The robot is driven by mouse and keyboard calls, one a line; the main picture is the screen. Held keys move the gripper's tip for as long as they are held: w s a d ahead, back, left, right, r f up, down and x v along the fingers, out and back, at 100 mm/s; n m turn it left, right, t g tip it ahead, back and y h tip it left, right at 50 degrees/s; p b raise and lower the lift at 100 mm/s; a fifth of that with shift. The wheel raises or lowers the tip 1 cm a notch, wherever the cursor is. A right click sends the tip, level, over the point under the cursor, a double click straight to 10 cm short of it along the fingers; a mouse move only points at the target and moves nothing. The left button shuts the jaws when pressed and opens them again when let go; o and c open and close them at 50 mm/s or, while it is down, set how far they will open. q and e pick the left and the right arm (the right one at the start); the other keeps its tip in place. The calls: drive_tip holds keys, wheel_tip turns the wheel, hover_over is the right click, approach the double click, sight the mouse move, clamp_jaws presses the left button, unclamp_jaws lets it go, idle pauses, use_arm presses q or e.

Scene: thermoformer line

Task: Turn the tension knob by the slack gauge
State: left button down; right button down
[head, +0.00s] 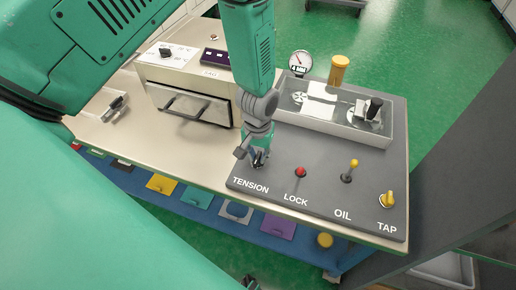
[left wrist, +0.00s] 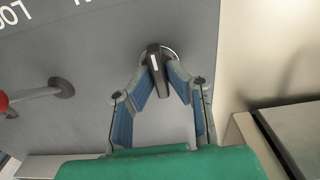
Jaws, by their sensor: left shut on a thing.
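The tension knob (head: 259,161) stands on the dark grey panel above the word TENSION, mostly hidden by my left gripper (head: 257,152). In the left wrist view the knob (left wrist: 154,62) shows as a dark bar with a pale line on a round base. My left gripper (left wrist: 160,68) is shut on it, one blue-padded finger on each side. The slack gauge (head: 300,60) is a round white dial with a red needle at the panel's far left corner, its tag reading 4 MM. My right gripper is not in view.
To the right along the panel (head: 320,207) stand the red LOCK lever (head: 300,172), the yellow OIL lever (head: 353,164) and the yellow TAP handle (head: 387,199). Behind is a clear-topped tray (head: 386,136) with a yellow cylinder (head: 338,69). A beige machine (head: 190,95) stands to the left.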

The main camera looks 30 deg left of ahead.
sight(258, 158)
use_arm(q)
drive_tip(key=shift+s+d+f+m, duration=0.1)
drive_tip(key=shift+s+m, duration=0.2)
drive_tip(key=shift+s, duration=0.05)
drive_tip(key=c, duration=1.7)
unclamp_jaws()
drive_tip(key=shift+c, duration=0.2)
drive_tip(key=shift+o, duration=0.7)
drive_tip(key=shift+r, duration=0.2)
drive_tip(key=shift+w+r, duration=0.2)
wheel_tip(258, 158, up, 12)
drive_tip(key=shift+s+f, duration=0.15)
drive_tip(key=shift+f, duration=0.1)
